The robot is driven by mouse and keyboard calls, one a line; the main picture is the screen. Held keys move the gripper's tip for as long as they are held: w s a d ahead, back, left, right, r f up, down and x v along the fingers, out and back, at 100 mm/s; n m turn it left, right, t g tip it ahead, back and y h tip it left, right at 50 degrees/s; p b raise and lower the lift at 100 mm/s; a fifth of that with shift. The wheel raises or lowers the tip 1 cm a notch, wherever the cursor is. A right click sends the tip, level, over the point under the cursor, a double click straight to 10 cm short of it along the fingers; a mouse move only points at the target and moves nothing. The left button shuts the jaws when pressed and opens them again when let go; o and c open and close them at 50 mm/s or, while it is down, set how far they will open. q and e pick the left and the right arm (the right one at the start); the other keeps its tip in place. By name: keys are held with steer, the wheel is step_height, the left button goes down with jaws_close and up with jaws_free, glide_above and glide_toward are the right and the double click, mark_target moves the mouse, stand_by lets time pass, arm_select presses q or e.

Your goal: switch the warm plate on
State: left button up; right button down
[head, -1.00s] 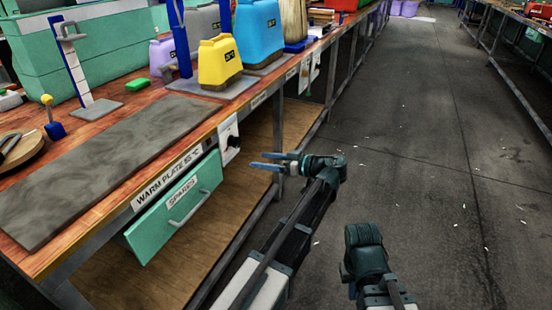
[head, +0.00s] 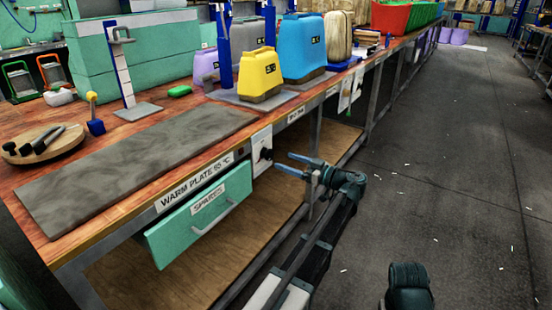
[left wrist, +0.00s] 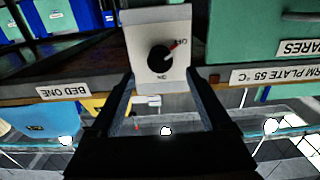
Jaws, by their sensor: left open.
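The warm plate (head: 130,165) is a flat grey slab along the bench's front edge, above a "WARM PLATE 55 °C" label (head: 194,183). Its white switch panel (head: 262,143) hangs on the bench front, right of that label. In the left wrist view, the black knob (left wrist: 160,58) on the panel has a red pointer towards the OFF mark; the ON mark is at the panel's opposite edge. My left gripper (head: 283,163) is open and empty, its fingers pointing at the panel. The knob lies ahead between the fingers, apart from them. My right gripper's fingers are out of view.
A green "SPARES" drawer (head: 200,217) juts out slightly below the label, left of the panel. A yellow container (head: 260,72) and a blue one (head: 303,48) stand behind on the bench.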

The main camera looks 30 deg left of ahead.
mark_target(271, 156)
arm_select(q)
steer(key=shift+w+a, duration=0.15)
steer(key=shift+a, duration=1.2)
steer(key=shift+w+a, duration=0.1)
steer(key=shift+a, duration=1.25)
jaws_close()
